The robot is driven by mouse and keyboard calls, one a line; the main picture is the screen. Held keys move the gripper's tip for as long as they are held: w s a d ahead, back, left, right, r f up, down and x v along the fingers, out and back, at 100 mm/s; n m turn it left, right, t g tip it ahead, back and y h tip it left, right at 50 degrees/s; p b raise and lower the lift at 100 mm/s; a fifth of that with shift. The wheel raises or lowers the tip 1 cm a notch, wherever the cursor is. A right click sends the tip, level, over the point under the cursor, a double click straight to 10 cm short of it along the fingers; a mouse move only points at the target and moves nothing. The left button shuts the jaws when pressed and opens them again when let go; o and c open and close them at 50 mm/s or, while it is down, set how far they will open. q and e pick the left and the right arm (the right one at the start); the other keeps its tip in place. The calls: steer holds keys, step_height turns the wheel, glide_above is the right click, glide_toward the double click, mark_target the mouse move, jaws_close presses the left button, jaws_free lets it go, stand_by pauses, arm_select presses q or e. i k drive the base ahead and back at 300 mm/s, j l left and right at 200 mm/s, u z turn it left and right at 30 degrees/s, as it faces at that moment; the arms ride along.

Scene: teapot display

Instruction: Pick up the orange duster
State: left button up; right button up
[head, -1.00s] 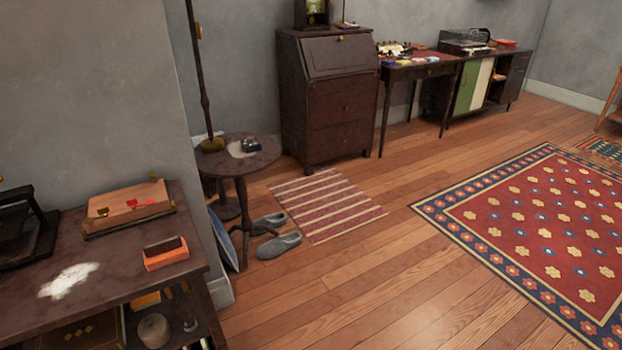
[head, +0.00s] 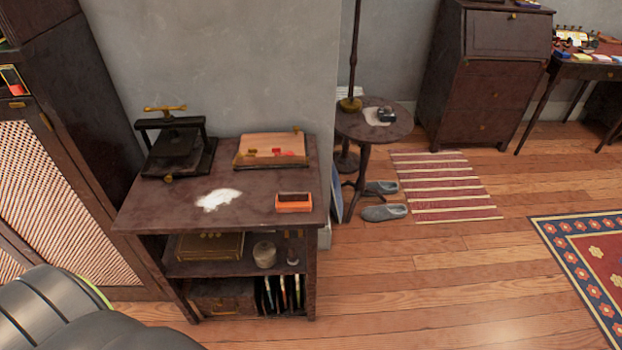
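The orange duster (head: 294,208) appears to be the small orange block with a dark brown top. It lies near the front right corner of the dark wooden shelf table (head: 250,212). A patch of white powder (head: 217,199) is on the tabletop to its left. Neither of my grippers is in view, and nothing touches the duster.
Behind the duster is a wooden board or box (head: 270,150) with red bits on it. A black press (head: 177,148) stands at the back left. A tall cabinet (head: 60,190) with a lattice door is left of the table. Wooden floor (head: 400,290) in front is clear.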

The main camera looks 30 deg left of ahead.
mark_target(292, 201)
steer(key=u, duration=1.15)
